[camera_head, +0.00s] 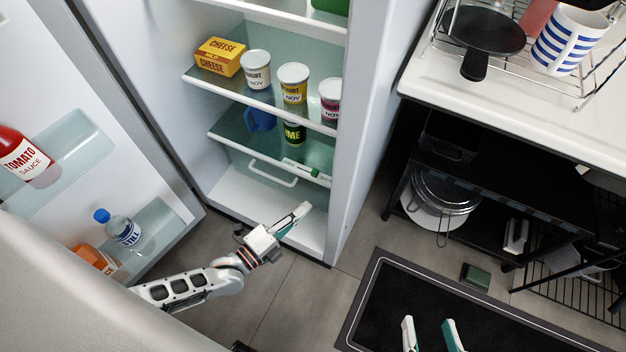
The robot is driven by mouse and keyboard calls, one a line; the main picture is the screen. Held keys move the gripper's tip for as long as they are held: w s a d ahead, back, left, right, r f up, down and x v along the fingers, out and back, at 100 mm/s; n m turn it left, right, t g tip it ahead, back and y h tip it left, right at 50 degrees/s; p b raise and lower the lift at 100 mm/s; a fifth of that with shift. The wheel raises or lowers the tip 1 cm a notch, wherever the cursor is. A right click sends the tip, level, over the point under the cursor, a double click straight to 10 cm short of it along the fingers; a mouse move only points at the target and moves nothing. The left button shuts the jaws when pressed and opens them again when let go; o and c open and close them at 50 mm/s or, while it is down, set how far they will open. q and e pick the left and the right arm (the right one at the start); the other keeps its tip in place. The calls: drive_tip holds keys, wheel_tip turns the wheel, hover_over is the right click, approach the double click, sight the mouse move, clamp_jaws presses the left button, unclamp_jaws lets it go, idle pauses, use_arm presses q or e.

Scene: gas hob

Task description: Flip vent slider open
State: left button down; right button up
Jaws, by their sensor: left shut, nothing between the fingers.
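Inside the open fridge, a clear drawer (245,158) with a white handle (272,174) sits under the lower glass shelf. To the right of the handle, a small white strip with green on it (300,168) lies on the drawer front; it looks like the vent slider, but its position is too small to tell. My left gripper (303,208) is shut and empty, in front of the fridge's bottom, below and apart from the strip. My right gripper (428,322) is open and empty at the bottom edge, over the dark mat.
Cheese (220,56) and yogurt tubs (294,83) stand on the fridge shelf. A blue mug (260,118) is on the shelf below. The open fridge door (150,175) with bottles is at left. A black rack (480,190) stands at right.

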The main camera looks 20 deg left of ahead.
sight(315, 173)
use_arm(q)
drive_tip(key=w+b, duration=0.2)
drive_tip(key=w, duration=0.7)
drive_tip(key=shift+w+a+b, duration=0.2)
drive_tip(key=shift+b, duration=0.2)
use_arm(e)
drive_tip(key=shift+s+a+f+m+y, duration=0.15)
drive_tip(key=shift+s+a+m, duration=0.05)
drive_tip(key=shift+a+m, duration=0.4)
drive_tip(key=shift+s+a+f+m+y, duration=0.1)
drive_tip(key=shift+s+a+f+m, duration=0.15)
drive_tip(key=shift+a+m, duration=0.4)
drive_tip(key=shift+s+a+f+m+y, duration=0.1)
drive_tip(key=shift+s+a+m+y, duration=0.1)
drive_tip(key=shift+a+m, duration=0.4)
drive_tip(key=shift+a, duration=0.1)
use_arm(q)
drive_tip(key=shift+w+a, duration=0.1)
drive_tip(key=shift+a, duration=2.75)
use_arm(e)
drive_tip(key=shift+s+n, duration=0.1)
drive_tip(key=shift+n, duration=0.35)
use_arm(q)
drive_tip(key=shift+a, duration=0.1)
use_arm(e)
drive_tip(key=shift+d+f, duration=0.1)
drive_tip(key=shift+d, duration=0.1)
